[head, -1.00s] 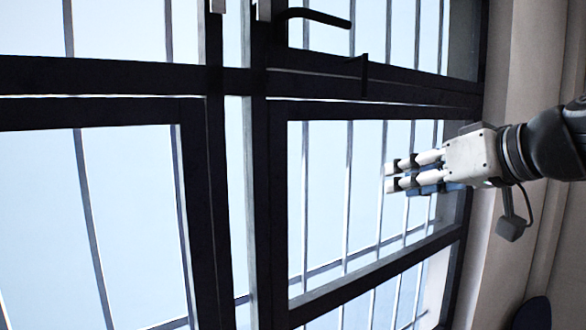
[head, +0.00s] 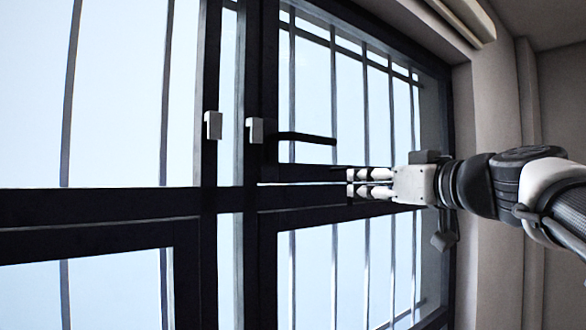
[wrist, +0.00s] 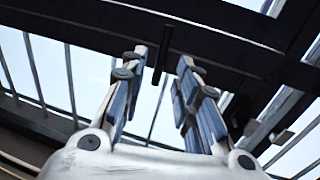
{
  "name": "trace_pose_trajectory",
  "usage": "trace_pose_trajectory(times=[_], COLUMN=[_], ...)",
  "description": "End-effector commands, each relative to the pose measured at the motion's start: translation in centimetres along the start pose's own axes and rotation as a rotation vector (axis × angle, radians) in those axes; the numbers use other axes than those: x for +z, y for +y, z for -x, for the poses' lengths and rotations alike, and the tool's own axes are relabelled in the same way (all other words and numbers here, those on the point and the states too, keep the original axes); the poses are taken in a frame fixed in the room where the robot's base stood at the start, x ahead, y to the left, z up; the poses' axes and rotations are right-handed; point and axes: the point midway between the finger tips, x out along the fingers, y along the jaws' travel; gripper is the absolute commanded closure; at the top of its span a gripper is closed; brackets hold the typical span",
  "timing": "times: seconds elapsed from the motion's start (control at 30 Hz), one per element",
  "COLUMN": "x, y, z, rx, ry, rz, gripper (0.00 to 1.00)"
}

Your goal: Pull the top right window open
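The top right window has a dark frame (head: 270,95) and a dark lever handle (head: 305,138) near its left side. Its bottom rail (head: 300,172) runs just above the crossbar, with a thin bright line between them. My gripper (head: 348,183) points left, with its fingertips at this rail, right of and below the lever. In the wrist view my gripper (wrist: 163,62) has its blue-padded fingers apart. A short dark tab (wrist: 166,42) on the frame shows between the fingertips, with a gap on each side. Whether the tab lies fully between them in depth is unclear.
White fittings sit on the upright frames, one on the left (head: 212,125) and one on the middle (head: 254,130). Vertical bars (head: 333,95) stand behind the glass. The lower right window (head: 330,270) lies below the crossbar. A beige wall (head: 490,110) is close on the right.

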Motion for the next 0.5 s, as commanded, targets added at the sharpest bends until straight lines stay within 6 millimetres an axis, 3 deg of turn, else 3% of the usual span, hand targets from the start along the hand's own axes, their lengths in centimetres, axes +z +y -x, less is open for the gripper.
trace_pose_trajectory(times=[0.2, 0.5], x=[-0.3, 0.0], y=[0.0, 0.0], z=[-3.9, -5.6], rx=[-0.003, -0.001], ry=[-0.001, 0.000], rz=[-0.003, -0.001], gripper=[0.71, 0.71])
